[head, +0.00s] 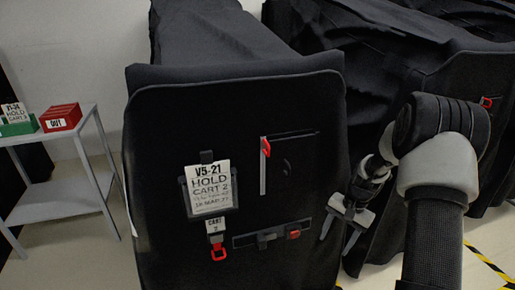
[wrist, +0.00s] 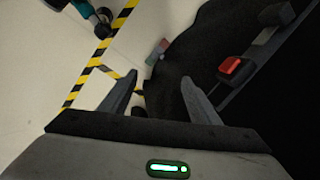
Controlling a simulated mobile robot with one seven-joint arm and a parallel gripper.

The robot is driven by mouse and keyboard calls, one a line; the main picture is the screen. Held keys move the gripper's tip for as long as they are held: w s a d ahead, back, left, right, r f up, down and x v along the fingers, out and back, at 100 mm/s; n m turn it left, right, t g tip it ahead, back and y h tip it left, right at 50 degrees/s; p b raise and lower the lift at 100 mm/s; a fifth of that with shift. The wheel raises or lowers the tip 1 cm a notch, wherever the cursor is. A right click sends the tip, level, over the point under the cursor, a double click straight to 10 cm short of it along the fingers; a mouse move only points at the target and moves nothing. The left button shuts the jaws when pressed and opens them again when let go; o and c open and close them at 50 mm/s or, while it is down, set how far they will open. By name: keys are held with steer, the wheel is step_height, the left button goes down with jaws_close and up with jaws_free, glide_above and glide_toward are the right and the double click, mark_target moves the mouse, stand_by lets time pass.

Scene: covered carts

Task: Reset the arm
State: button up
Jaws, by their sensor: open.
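My gripper (head: 338,242) is in the head view, just right of the near covered cart (head: 235,85), pointing down. Its two fingers are apart with nothing between them, and they also show in the wrist view (wrist: 158,82). The near cart's black cover carries a card reading "V5-21 HOLD CART 2" (head: 209,188), a "CART 2" tag with a red clip (head: 218,252), a red zip pull (head: 266,147) and a strap with a red-buttoned buckle (head: 293,234). In the wrist view the red button (wrist: 232,68) is right of the fingers, apart from them.
A second covered cart (head: 440,75) stands behind on the right. A metal shelf (head: 75,142) on the left holds a red bin (head: 60,117) and a green bin (head: 17,128). Yellow-black tape (wrist: 99,50) marks the floor, with a wheel (wrist: 103,18) near it.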

steer(key=s+a+r+n+t+h, duration=0.1)
steer(key=s+a+r, duration=0.15)
steer(key=r, duration=0.55)
steer(key=s+a+r+n+t, duration=0.1)
steer(key=s+a+r+n, duration=0.15)
steer(key=r, duration=0.45)
steer(key=s+a+r+n+t+h, duration=0.1)
steer(key=s+r, duration=0.2)
steer(key=r, duration=0.5)
steer(key=s+a+r+n+t, duration=0.2)
steer(key=s+r, duration=0.3)
steer(key=s, duration=0.4)
steer(key=s+a+r+n+t, duration=0.1)
steer(key=s+a+r+n, duration=0.2)
steer(key=s, duration=0.6)
step_height(320, 180, up, 24)
steer(key=m+p, duration=0.1)
steer(key=p, duration=2.2)
steer(key=shift+w+d, duration=0.15)
steer(key=shift+w, duration=0.05)
